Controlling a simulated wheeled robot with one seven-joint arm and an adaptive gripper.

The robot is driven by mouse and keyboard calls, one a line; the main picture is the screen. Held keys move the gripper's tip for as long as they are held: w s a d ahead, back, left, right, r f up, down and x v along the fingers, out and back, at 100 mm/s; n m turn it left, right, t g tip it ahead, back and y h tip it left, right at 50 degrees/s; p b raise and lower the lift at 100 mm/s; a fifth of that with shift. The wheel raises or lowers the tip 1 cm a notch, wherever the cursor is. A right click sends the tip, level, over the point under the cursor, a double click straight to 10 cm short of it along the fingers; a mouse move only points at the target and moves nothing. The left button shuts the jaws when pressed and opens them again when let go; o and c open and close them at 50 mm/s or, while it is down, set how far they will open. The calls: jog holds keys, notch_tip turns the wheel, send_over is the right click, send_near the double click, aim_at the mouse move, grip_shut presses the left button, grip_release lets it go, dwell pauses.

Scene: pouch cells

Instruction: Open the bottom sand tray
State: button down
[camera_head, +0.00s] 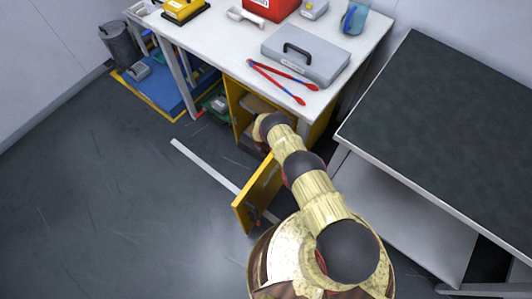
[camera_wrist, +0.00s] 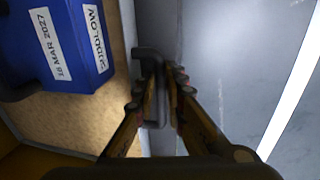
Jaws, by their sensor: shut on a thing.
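In the wrist view my gripper (camera_wrist: 159,88) has its two fingers on either side of a dark grey bar handle (camera_wrist: 150,55) and is shut on it. The handle is beside the pale front edge (camera_wrist: 129,25) of a tray with a tan, sand-coloured inside (camera_wrist: 85,112). In the head view my arm reaches into the yellow cabinet (camera_head: 236,96) under the workbench. My arm hides the gripper and most of the tray front there. I cannot tell from the head view how far the tray is out.
A blue box (camera_wrist: 62,45) with white labels lies over the tan surface. The yellow cabinet door (camera_head: 258,193) stands open beside my arm. A dark-topped table (camera_head: 440,110) stands to the right. The grey floor (camera_head: 110,200) at the left is clear. A grey case (camera_head: 305,55) lies on the workbench.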

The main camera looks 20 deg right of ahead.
dwell(0.4)
jog(key=s+a+p, duration=0.3)
jog(key=s+a, duration=0.5)
jog(key=a, duration=0.3)
jog(key=s+a+p, duration=0.3)
jog(key=s+a, duration=0.5)
jog(key=a, duration=0.2)
jog(key=shift+a+p, duration=0.35)
jog(key=shift+a, duration=0.05)
jog(key=c, duration=2.1)
grip_release()
jog(key=shift+c, duration=0.2)
notch_tip(320, 180, up, 12)
jog(key=s+a, duration=0.1)
jog(key=shift+s+a+f, duration=0.15)
jog(key=shift+a, duration=0.25)
